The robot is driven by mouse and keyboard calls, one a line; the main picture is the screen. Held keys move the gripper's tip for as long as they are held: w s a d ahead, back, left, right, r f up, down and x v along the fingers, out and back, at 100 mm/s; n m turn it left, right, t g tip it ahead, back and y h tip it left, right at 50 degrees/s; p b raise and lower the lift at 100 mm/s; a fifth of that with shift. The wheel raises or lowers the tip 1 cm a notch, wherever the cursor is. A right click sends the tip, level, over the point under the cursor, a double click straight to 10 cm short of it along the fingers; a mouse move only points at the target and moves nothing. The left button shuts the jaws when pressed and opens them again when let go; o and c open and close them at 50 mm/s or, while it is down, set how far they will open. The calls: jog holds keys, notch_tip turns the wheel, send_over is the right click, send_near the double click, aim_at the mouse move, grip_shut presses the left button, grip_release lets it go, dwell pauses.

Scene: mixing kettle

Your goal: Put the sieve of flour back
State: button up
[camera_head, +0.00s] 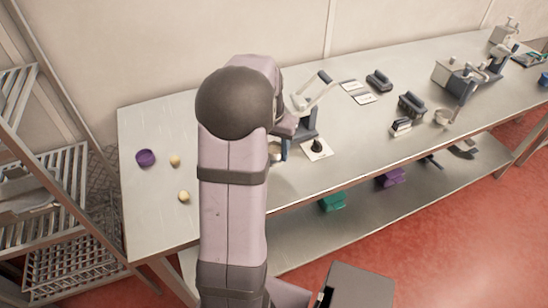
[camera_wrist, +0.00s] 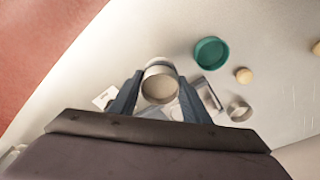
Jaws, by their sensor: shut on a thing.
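The sieve (camera_wrist: 160,86) is a pale round cup in the wrist view, with a greyish-beige face that may be flour. My gripper (camera_wrist: 160,77) is shut on it, with one dark blue finger on each side. I cannot tell how high the sieve is above the table. In the head view my arm hides most of the gripper and the sieve. A card with a dark knob-like thing (camera_head: 317,147) lies just right of the arm in the head view. The sieve's resting place cannot be made out.
A teal bowl (camera_wrist: 211,52), a dough-like ball (camera_wrist: 243,75) and a metal ring (camera_wrist: 239,109) lie right of the sieve. A lever device (camera_head: 313,97) stands behind the arm; other devices (camera_head: 412,105) stand farther right.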

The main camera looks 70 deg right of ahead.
aim_at(274, 159)
jog(key=shift+f+p, duration=0.35)
jog(key=shift+f, duration=1.45)
jog(key=shift+f, duration=0.15)
jog(key=o, duration=1.1)
